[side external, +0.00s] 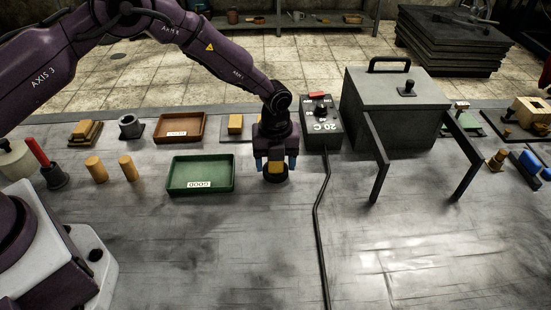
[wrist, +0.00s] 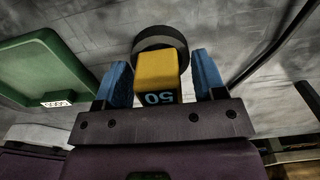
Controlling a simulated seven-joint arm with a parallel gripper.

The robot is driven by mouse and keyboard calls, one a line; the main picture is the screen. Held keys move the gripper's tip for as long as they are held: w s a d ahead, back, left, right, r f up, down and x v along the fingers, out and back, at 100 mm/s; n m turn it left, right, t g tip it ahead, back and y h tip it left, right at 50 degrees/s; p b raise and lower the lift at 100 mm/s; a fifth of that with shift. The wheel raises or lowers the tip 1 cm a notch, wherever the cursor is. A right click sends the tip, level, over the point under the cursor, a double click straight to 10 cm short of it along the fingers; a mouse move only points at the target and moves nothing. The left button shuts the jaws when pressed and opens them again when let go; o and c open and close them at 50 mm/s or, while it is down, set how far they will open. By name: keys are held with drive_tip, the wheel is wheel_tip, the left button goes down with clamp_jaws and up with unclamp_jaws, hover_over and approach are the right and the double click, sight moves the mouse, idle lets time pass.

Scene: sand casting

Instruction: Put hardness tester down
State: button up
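The hardness tester appears to be the yellow block (wrist: 158,70) marked 50, with a dark round part (wrist: 160,38) at its far end. In the side view the yellow part (side external: 275,168) shows low between my fingers, above a dark round base that looks to be on the bench. My gripper (side external: 275,164) points down, its two blue fingers on either side of the block. In the wrist view my gripper (wrist: 165,80) shows a narrow gap on the right of the block, so the fingers look open around it.
A green tray (side external: 201,189) labelled GOOD lies just left of my gripper. A brown tray (side external: 180,141) is behind it. A control box (side external: 321,137) reading 20 C stands at right, its cable (side external: 319,225) running forward. A grey oven-like box (side external: 405,95) stands beyond.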

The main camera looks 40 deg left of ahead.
wheel_tip(320, 180, up, 13)
idle(0.6)
drive_tip(key=shift+r, duration=0.1)
drive_tip(key=s+a+r+n+t, duration=0.1)
drive_tip(key=s+a+r+n, duration=0.2)
drive_tip(key=s+r+n, duration=0.4)
drive_tip(key=s+a+r+n+t, duration=0.2)
drive_tip(key=s+a+r+n, duration=0.15)
drive_tip(key=r, duration=0.65)
drive_tip(key=s+a+r+n+t, duration=0.1)
drive_tip(key=s+a+n, duration=0.1)
drive_tip(key=s+n, duration=0.6)
drive_tip(key=s+a+r+n+t, duration=0.1)
drive_tip(key=s+a+r+n, duration=0.1)
drive_tip(key=s+n, duration=0.6)
drive_tip(key=s, duration=0.2)
drive_tip(key=shift+s+t, duration=0.3)
drive_tip(key=shift+s, duration=0.05)
